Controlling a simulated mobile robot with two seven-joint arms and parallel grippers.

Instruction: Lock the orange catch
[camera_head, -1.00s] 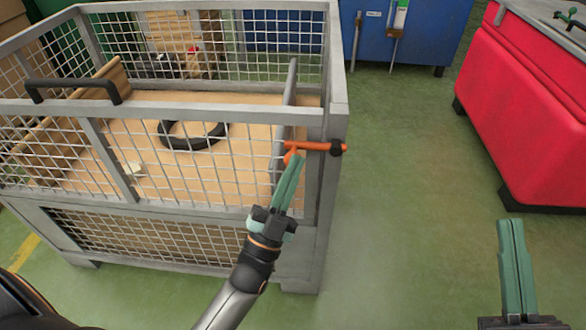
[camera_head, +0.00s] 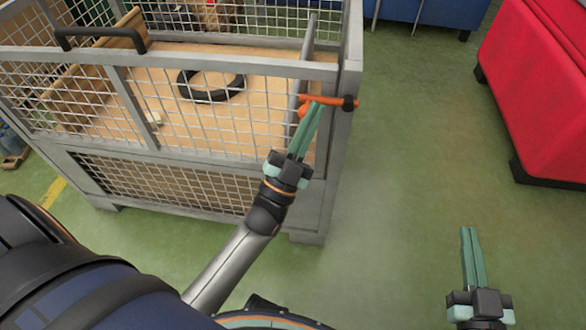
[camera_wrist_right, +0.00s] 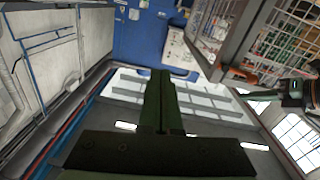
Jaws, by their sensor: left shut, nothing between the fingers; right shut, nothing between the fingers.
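The orange catch (camera_head: 326,102) is a bar with a dark knob at its right end, on the near right corner post of a grey wire-mesh crate (camera_head: 200,57). An orange tab hangs below its left end. My left gripper (camera_head: 316,108) is shut, with its green fingertips at the catch, just under the bar and beside the tab; I cannot tell whether they touch. My right gripper (camera_head: 469,232) is shut and empty, over open floor to the right, well away from the crate. The right wrist view shows its closed fingers (camera_wrist_right: 161,75) and the orange catch (camera_wrist_right: 236,75).
A black ring (camera_head: 211,87) and a wooden board lie inside the crate, and a black handle (camera_head: 100,38) sits on its front rim. A red container (camera_head: 540,90) stands at the right. Green floor between it and the crate is clear.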

